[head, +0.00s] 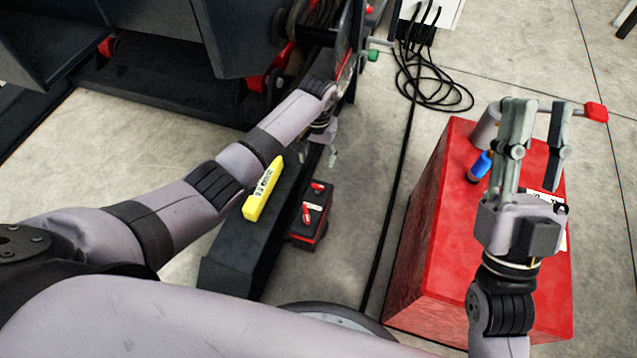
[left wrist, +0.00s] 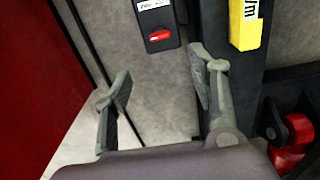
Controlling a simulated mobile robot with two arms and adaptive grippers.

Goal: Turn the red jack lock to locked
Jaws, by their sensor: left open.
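Small red levers (head: 307,212) sit on a dark box with a red lower edge, on the floor beside the black beam. One red lever (left wrist: 160,35) shows on a dark labelled face at the top of the left wrist view. Another red part (left wrist: 292,145) sits in a black bracket at lower right there. I cannot tell which is the jack lock. My left gripper (head: 328,150) points down near the beam, partly hidden by its arm; its fingers (left wrist: 160,72) are open and empty, apart from these red parts. My right gripper (head: 538,108) is open above the red cabinet.
A yellow block (head: 263,190) lies on the black beam (head: 232,262). The red cabinet (head: 435,225) at right bears a blue-and-orange item (head: 480,165). The dark machine (head: 145,95) stands at upper left. Black cables (head: 425,90) lie on the floor.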

